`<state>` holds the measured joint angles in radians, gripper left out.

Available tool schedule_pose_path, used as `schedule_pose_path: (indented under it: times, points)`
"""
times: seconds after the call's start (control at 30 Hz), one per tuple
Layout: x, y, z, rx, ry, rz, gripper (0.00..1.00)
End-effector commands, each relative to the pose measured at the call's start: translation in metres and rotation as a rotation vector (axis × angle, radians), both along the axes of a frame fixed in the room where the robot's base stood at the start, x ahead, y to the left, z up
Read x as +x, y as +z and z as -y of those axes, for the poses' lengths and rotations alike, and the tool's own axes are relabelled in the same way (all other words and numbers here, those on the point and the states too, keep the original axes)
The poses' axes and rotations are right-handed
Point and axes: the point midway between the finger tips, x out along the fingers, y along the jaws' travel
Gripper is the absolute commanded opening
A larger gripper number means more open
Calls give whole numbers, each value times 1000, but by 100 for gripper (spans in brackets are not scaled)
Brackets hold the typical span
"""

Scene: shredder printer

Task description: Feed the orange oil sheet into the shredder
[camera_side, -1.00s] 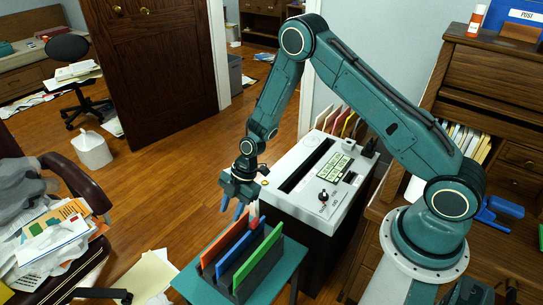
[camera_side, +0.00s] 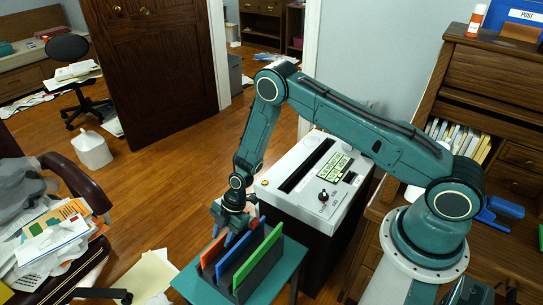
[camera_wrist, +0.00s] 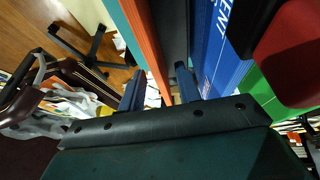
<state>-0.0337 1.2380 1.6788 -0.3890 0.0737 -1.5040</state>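The orange sheet (camera_side: 212,254) stands upright in the leftmost slot of a dark rack (camera_side: 243,284), beside a blue sheet and a green sheet. My gripper (camera_side: 223,236) is down at the top of the rack, at the orange sheet. In the wrist view my gripper (camera_wrist: 159,80) is open, with the orange sheet (camera_wrist: 147,45) between its two fingers. I cannot tell whether either finger touches it. The shredder (camera_side: 351,206) stands behind the rack, with a white top and a long dark slot.
The blue sheet (camera_side: 246,256) is close beside the right finger. The green sheet (camera_side: 262,258) is at the right of the rack. The rack sits on a teal stand (camera_side: 289,262). A chair (camera_side: 75,185) piled with papers stands at left.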

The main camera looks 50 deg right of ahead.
Motion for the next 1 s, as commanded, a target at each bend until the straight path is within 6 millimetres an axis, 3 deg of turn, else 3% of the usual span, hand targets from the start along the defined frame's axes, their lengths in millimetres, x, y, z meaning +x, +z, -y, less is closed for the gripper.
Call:
schedule_pose_path:
  times: [0.3, 0.7, 0.73, 0.9, 1.0]
  points:
    - [4, -26, -11, 0, 1, 1, 34]
    - [4, -30, -13, 0, 1, 1, 34]
    - [4, -30, -13, 0, 1, 1, 32]
    - [4, -30, -13, 0, 1, 1, 0]
    - [4, -30, -13, 0, 1, 1, 0]
